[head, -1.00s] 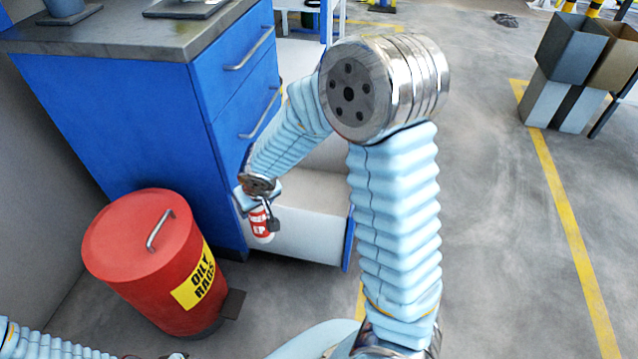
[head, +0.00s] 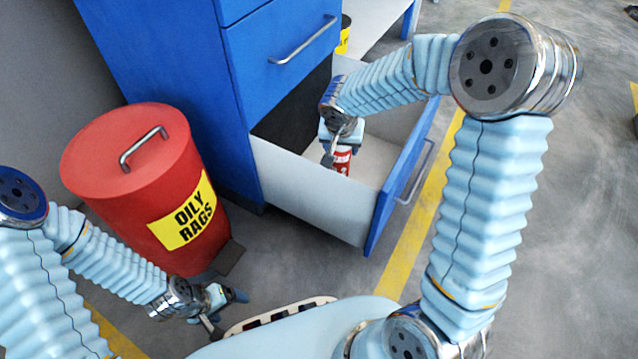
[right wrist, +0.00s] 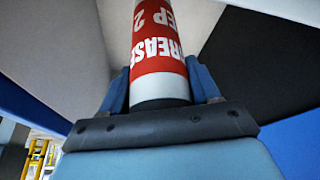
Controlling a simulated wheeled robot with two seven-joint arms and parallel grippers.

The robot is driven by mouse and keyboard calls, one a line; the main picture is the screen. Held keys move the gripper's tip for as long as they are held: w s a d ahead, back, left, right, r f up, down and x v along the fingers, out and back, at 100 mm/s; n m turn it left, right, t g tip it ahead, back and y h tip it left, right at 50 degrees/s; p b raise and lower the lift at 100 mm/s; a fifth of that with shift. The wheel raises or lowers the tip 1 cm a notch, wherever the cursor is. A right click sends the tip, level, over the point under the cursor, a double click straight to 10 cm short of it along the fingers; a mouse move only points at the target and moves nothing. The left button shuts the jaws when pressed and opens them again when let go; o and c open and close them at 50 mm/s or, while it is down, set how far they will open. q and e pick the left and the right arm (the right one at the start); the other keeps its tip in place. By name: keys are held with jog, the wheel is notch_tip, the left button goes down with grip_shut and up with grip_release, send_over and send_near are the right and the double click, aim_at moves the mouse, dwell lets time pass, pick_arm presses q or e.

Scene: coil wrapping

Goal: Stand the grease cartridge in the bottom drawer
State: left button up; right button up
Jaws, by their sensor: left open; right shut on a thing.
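The grease cartridge (head: 342,158) is red and white and looks roughly upright inside the open bottom drawer (head: 310,190) of the blue cabinet. My right gripper (head: 340,146) is shut on it from above. In the right wrist view the cartridge (right wrist: 158,50), lettered GREASE EP 2, sits between the blue fingers of the gripper (right wrist: 163,90). Its far end is out of that view, and I cannot tell whether it touches the drawer floor. My left gripper (head: 224,310) is open and empty, low at the left near my base.
A red oily rags bin (head: 140,185) with a pedal stands left of the drawer. The drawer's blue front (head: 400,180) with its handle juts toward the right. The cabinet's closed upper drawer (head: 285,60) is above. The drawer's light floor is clear around the cartridge.

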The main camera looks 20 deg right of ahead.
jog(key=f, duration=0.1)
jog(key=f+b, duration=0.1)
jog(key=f+m+b, duration=0.1)
jog(key=shift+w+d+f+h, duration=0.1)
jog(key=shift+w+d+h, duration=0.1)
jog(key=shift+w+h, duration=0.15)
jog(key=shift+w+d+f+m+b, duration=0.1)
jog(key=shift+d+f+m+b, duration=0.05)
jog(key=shift+m+b, duration=0.2)
pick_arm(q)
notch_tip(320, 180, down, 6)
jog(key=a+b, duration=0.1)
jog(key=shift+w+a, duration=0.15)
jog(key=shift+a, duration=0.25)
pick_arm(e)
jog(key=w+d+f, duration=0.8)
jog(key=d+f, duration=0.2)
jog(key=f, duration=0.2)
jog(key=shift+w+d+f, duration=0.35)
jog(key=shift+f, duration=0.15)
jog(key=o, duration=1.4)
jog(key=shift+o, duration=0.2)
